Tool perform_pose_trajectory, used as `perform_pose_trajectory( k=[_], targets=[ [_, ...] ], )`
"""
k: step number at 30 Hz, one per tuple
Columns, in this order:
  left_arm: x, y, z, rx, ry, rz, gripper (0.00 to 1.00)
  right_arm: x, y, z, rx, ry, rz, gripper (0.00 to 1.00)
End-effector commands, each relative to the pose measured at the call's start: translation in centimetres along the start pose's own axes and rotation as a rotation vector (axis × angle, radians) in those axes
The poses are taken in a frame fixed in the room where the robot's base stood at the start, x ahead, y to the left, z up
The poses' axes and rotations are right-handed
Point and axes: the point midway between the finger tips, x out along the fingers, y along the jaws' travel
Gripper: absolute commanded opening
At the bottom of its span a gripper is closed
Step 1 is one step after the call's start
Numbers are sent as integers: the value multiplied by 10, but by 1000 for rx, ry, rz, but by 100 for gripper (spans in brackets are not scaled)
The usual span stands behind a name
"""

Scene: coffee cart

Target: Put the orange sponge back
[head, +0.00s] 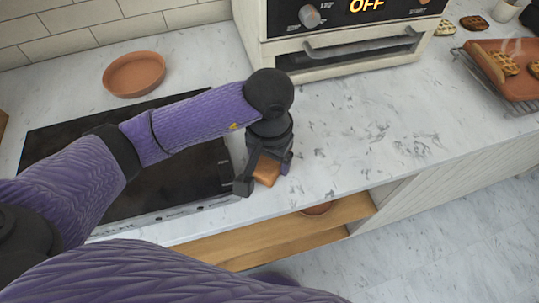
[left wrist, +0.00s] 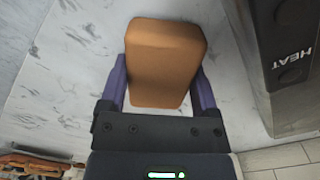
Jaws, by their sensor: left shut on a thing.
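The orange sponge (head: 266,170) is between the fingers of my left gripper (head: 262,178), low over the marble counter beside the right edge of the dark cooktop. In the left wrist view the sponge (left wrist: 164,60) fills the space between the two purple fingers of the gripper (left wrist: 163,85), which is shut on it. I cannot tell whether the sponge touches the counter. My right gripper is not in view.
A black cooktop (head: 165,175) lies left of the gripper. A terracotta dish (head: 134,74) sits behind it. An oven (head: 340,40) stands at the back, and a tray (head: 512,75) with waffles is at right. The counter (head: 390,130) between is clear. A wooden shelf (head: 270,233) is below.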

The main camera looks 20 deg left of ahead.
Motion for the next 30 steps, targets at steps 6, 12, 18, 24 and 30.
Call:
perform_pose_trajectory(
  k=[6,12,18,24,30],
  targets=[
    [2,0,0,0,0,0,98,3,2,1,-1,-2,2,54],
    [2,0,0,0,0,0,100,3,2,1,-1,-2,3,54],
    [-30,0,-1,1,7,-1,100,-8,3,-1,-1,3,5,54],
    [-87,0,-1,-1,7,0,100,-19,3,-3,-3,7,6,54],
    [-118,0,0,0,1,0,100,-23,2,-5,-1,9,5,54]
  ],
)
